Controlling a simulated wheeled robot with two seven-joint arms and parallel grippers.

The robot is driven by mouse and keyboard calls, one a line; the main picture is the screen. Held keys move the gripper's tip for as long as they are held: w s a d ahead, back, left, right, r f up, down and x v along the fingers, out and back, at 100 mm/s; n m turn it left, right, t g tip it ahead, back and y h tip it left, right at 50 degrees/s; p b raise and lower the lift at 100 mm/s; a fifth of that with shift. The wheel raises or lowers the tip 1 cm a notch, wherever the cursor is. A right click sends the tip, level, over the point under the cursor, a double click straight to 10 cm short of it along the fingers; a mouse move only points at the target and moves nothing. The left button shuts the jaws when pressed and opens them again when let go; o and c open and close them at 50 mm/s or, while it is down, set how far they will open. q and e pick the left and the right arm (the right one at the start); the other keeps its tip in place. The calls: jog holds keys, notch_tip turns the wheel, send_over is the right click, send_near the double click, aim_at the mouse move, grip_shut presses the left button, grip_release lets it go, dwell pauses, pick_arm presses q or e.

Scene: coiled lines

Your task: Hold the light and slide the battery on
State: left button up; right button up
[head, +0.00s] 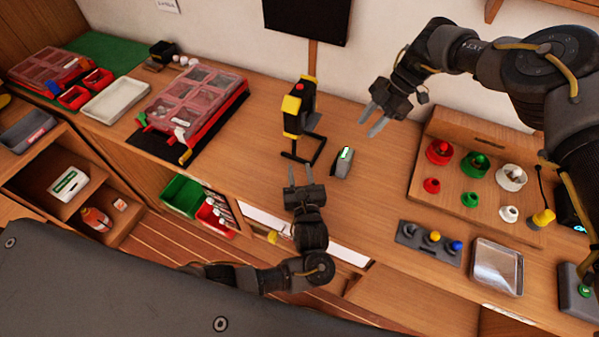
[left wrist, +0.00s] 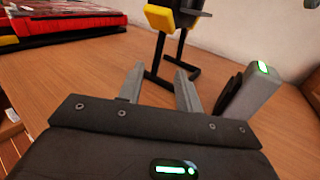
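The light (head: 297,116), yellow and black with a red spot on top, stands upright on a black frame stand at the back of the bench. In the left wrist view its stand (left wrist: 160,60) shows beyond my fingers. The battery (head: 343,163), a grey block with a green lit strip, stands on the bench right of the light, apart from it. It also shows at the right of the left wrist view (left wrist: 248,95). My left gripper (head: 299,174) is open and empty, in front of the stand and left of the battery. My right gripper (head: 368,118) is open and empty, right of the light.
A red organizer case (head: 195,100) and white tray (head: 116,99) lie left. A wooden board with colored knobs (head: 455,200), a grey button strip (head: 428,243) and a metal tray (head: 497,267) lie right. Bare bench surrounds the battery. A dark screen (head: 306,18) hangs behind.

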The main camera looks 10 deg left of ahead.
aim_at(295, 146)
pick_arm(q)
jog(key=x, duration=1)
jog(key=shift+w+a, duration=0.2)
jog(key=shift+w, duration=0.15)
jog(key=shift+c, duration=0.3)
grip_shut()
dwell(0.7)
